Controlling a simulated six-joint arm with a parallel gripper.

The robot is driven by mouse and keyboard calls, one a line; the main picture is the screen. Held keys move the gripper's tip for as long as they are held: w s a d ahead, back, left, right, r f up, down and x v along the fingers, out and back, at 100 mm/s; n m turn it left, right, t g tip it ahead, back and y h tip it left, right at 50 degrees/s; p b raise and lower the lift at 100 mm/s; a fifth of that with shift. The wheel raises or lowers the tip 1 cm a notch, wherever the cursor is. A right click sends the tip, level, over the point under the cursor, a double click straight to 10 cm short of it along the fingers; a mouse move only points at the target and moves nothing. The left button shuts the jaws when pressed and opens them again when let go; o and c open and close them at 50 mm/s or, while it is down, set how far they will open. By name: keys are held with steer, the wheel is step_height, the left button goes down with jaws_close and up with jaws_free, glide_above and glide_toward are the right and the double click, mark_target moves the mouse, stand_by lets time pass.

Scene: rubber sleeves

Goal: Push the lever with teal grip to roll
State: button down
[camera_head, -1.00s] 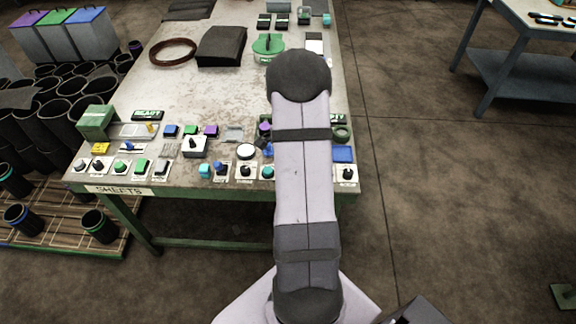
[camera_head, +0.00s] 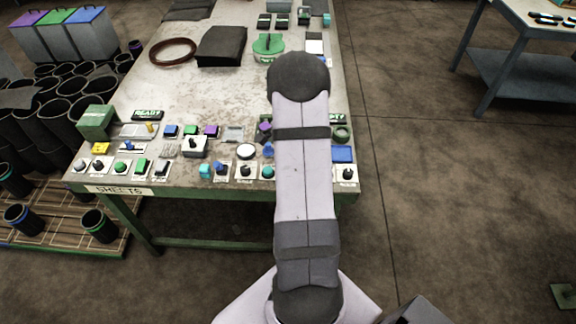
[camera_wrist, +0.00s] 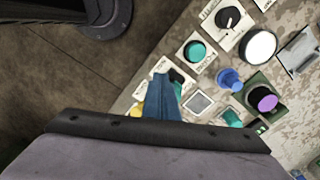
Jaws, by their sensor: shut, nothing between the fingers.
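My gripper (camera_wrist: 164,85) shows in the wrist view as narrow blue-grey fingers, shut and empty, over the front edge of the control panel. A dark teal part (camera_wrist: 178,76) on a pale plate shows right beside the fingertips, partly hidden by them. I cannot tell whether they touch. Another teal piece (camera_wrist: 232,118) stands to the right, past a grey square. I cannot tell for sure which of these is the lever's teal grip. In the head view my arm hides this part of the panel and my gripper.
A round teal button (camera_wrist: 195,51), a blue knob (camera_wrist: 230,80), a purple knob (camera_wrist: 265,99) and a white round button (camera_wrist: 260,45) stand close by. Several more controls line the table (camera_head: 190,90) front to the left. Floor lies open before the table.

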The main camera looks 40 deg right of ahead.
steer(key=shift+w+d, duration=0.15)
steer(key=shift+d, duration=0.05)
steer(key=shift+w+d, duration=0.25)
steer(key=shift+w, duration=0.05)
stand_by(0.6)
stand_by(0.4)
steer(key=shift+s+a, duration=0.3)
steer(key=shift+r+p, duration=0.1)
steer(key=shift+p, duration=0.2)
step_height(320, 180, up, 8)
steer(key=p, duration=0.6)
stand_by(0.5)
